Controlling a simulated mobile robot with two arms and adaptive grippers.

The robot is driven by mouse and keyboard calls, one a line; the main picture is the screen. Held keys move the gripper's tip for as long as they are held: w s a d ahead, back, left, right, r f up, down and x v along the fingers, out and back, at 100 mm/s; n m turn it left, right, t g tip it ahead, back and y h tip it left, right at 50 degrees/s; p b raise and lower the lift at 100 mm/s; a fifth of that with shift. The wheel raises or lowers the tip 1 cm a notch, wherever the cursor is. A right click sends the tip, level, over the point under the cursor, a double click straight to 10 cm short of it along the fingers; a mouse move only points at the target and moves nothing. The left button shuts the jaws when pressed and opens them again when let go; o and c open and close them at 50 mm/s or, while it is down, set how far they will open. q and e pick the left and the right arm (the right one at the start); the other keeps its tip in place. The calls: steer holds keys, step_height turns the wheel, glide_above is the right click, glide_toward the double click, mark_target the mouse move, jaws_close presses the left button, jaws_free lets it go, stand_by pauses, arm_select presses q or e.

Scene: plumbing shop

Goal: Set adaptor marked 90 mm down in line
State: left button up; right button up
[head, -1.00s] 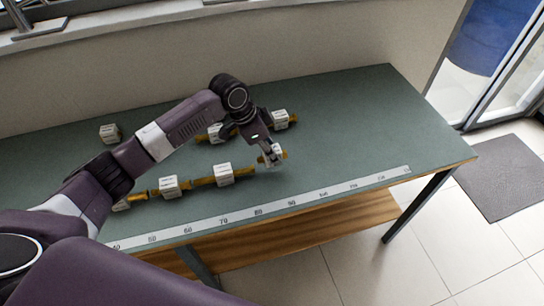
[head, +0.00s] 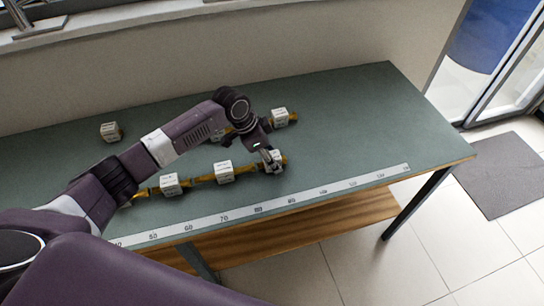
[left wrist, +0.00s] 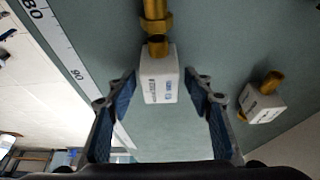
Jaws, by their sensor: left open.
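The adaptor, a white block with small dark print and a brass end, lies on the green bench at the right end of the row in the head view (head: 275,160). I cannot read its marking. In the left wrist view the adaptor (left wrist: 158,82) has its brass end against or very close to the brass fitting of its neighbour (left wrist: 155,22). My left gripper (head: 268,157) is open, with one blue-padded finger on each side of the block. Gaps show between fingers and block in the left wrist view (left wrist: 160,92). My right gripper is not in view.
Other white-block brass fittings (head: 223,172) and (head: 170,184) continue the row leftward. Behind it lie a block (head: 110,131) and another fitting (head: 280,117); one more is partly hidden by my arm. A numbered scale strip (head: 320,192) runs along the front edge. The bench right of the row is clear.

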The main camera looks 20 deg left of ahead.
arm_select(q)
steer(key=shift+r, duration=0.1)
steer(key=b+v, duration=0.2)
steer(key=v, duration=1)
steer(key=shift+s, duration=0.1)
